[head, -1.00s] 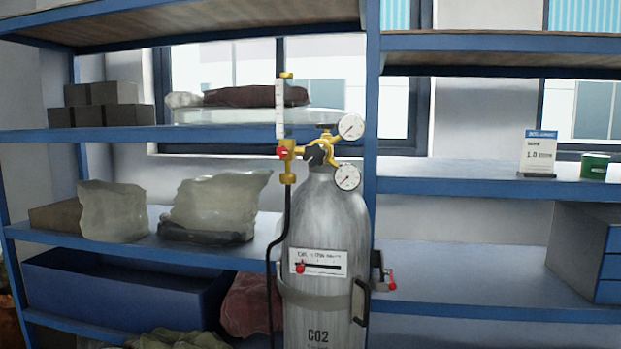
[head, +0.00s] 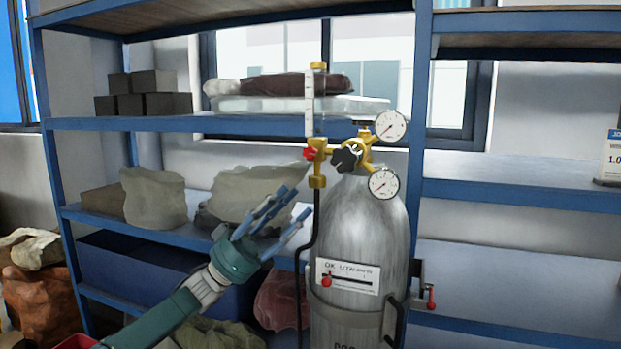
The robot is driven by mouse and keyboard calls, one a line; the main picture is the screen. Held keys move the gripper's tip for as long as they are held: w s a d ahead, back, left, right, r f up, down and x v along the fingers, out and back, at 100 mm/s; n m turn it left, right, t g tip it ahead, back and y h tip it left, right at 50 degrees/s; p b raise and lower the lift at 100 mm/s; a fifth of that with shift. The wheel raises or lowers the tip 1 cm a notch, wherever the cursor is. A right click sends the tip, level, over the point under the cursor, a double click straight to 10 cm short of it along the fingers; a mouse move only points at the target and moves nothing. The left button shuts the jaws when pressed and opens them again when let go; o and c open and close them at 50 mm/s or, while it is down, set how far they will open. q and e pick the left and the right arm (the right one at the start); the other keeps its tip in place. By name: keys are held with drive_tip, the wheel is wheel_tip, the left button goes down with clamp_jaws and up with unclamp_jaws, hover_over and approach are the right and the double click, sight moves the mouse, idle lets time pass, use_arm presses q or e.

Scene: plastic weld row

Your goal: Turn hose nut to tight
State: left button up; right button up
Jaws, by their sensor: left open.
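The grey CO2 cylinder (head: 355,240) stands upright in front of the shelves. A brass regulator (head: 363,158) with a black knob (head: 346,158) and two round gauges sits on its top. A flow tube (head: 309,100) rises at its left, with a red knob (head: 310,153). The brass hose nut (head: 317,182) is at the bottom of this fitting, and a black hose (head: 316,225) hangs from it. My left gripper (head: 283,214) is open and empty, to the left of and below the nut, apart from it. My right gripper is not in view.
A blue shelf unit (head: 140,124) stands behind, holding dark boxes (head: 150,82), pale bags (head: 155,198) and a blue bin (head: 125,258). A card with a red slider (head: 348,276) is on the cylinder. A red-handled clamp (head: 430,297) juts out at its right.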

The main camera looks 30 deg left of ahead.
sight(310, 187)
use_arm(q)
drive_tip(key=p+x, duration=0.1)
drive_tip(key=x, duration=0.4)
drive_tip(key=shift+w+d+r+p, duration=0.15)
drive_tip(key=shift+w+r+p, duration=0.05)
drive_tip(key=shift+p, duration=0.2)
drive_tip(key=shift+w, duration=0.1)
drive_tip(key=shift+d, duration=0.1)
drive_tip(key=c, duration=1.1)
drive_tip(key=shift+r, duration=0.1)
